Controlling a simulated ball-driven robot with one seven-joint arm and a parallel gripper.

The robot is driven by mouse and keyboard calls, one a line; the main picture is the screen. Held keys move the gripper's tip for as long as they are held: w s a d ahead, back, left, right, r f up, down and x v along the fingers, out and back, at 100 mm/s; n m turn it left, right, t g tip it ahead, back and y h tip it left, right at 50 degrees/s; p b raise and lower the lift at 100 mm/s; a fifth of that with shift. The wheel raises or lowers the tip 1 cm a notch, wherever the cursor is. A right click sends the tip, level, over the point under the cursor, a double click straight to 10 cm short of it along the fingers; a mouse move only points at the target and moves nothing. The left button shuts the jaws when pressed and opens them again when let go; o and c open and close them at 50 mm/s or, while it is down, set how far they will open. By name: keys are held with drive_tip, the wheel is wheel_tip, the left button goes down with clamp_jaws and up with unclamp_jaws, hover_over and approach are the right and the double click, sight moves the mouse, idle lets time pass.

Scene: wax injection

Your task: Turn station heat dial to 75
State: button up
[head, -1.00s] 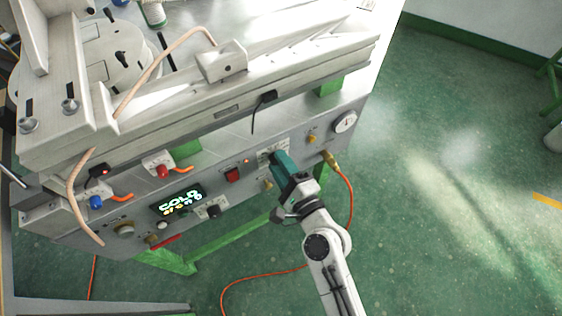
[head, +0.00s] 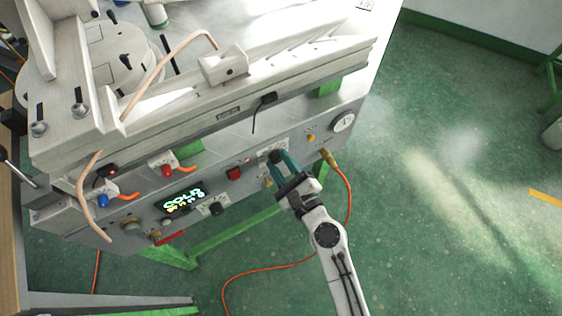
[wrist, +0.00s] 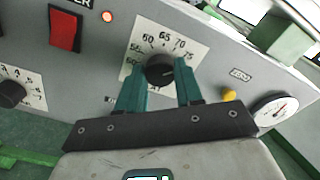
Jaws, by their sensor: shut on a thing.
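The heat dial is a round black knob (wrist: 160,68) on a white scale plate (wrist: 185,35) with printed numbers, among them 60, 65, 70 and 75. In the head view the knob (head: 275,156) sits on the station's front panel, right of the red switch. My gripper (wrist: 160,85) has its teal fingers on either side of the knob and is shut on it. It also shows in the head view (head: 282,163), reaching up from the lower right. The lower scale is partly hidden by the fingers. I cannot read the pointer surely.
A red switch (wrist: 65,30) and lit orange lamp (wrist: 107,16) are left of the dial. A second black knob (wrist: 10,94) is farther left. A yellow button (wrist: 229,95) and gauge (wrist: 275,110) are right. The display (head: 184,200) reads COLD. An orange hose (head: 349,200) hangs close by.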

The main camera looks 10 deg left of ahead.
drive_tip(key=shift+f, duration=0.1)
drive_tip(key=o, duration=1)
drive_tip(key=shift+o, duration=0.2)
drive_tip(key=b+v, duration=0.2)
drive_tip(key=v, duration=0.8)
drive_tip(key=shift+s+d, duration=0.3)
